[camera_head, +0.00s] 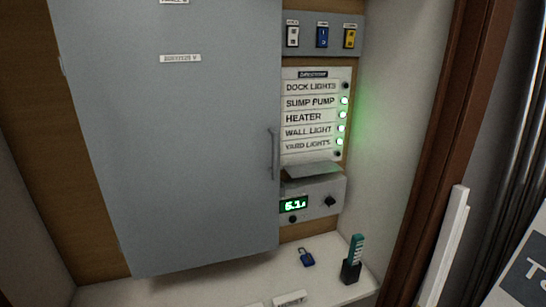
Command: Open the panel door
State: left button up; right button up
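The grey panel door (180,140) fills the left and middle of the head view and is closed against the wooden back wall. A thin vertical handle (273,154) stands on its right edge. Small labels show near its top, one of them a white label (180,58) whose text is too blurred to read surely. Neither of my grippers shows in the view.
Right of the door are a switch plate (275,37), an indicator panel (311,75) with several green lights, and a box with a green display (293,205). A blue padlock (307,257) and a dark holder (350,271) stand on the white shelf (225,286).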

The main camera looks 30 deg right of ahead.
aim_at(176, 104)
jog(key=k, duration=1.1)
jog(key=z, duration=1.45)
jog(key=i, duration=0.5)
jog(key=z, duration=0.05)
